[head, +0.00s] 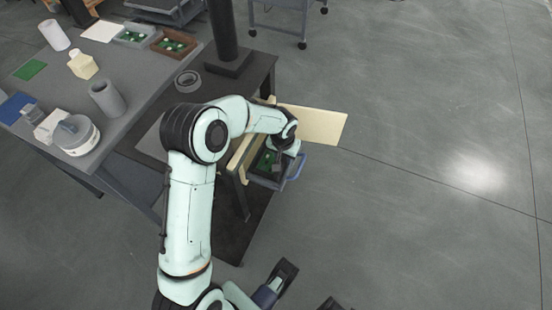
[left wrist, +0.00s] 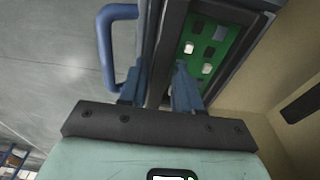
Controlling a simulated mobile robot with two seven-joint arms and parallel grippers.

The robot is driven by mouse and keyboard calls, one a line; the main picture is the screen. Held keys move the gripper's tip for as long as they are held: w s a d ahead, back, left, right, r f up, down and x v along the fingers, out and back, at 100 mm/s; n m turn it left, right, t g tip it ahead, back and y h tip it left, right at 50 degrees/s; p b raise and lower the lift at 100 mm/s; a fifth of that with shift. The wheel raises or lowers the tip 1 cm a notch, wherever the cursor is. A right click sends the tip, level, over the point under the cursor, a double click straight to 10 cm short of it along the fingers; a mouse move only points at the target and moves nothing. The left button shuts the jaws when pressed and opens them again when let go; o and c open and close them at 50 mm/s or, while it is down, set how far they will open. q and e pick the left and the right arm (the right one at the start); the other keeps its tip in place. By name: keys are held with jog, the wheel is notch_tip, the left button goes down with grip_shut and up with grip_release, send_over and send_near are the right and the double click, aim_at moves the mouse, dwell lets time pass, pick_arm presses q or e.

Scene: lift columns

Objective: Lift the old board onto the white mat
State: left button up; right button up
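A green board with pale and dark chips (left wrist: 203,42) lies in an open grey drawer (head: 262,182) with a blue handle (left wrist: 106,50). The board also shows in the head view (head: 266,161), partly hidden by my left arm. My left gripper (left wrist: 158,82) is over the drawer's front edge, its blue fingers apart and the dark drawer wall between them. Whether they touch the wall I cannot tell. The board lies beyond the right finger. A white mat (head: 101,31) lies flat at the back of the grey table. Dark parts at the bottom of the head view may be my right gripper; its fingers are unclear.
Cream panels (head: 315,125) stand beside the drawer. The grey table (head: 140,75) holds a grey tray (head: 121,41) and a brown tray (head: 158,48) with green boards, cylinders, a bottle (head: 82,66) and a round device (head: 76,136). A dark post (head: 223,30) stands nearby. Floor at right is clear.

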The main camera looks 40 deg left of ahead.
pick_arm(q)
grip_shut()
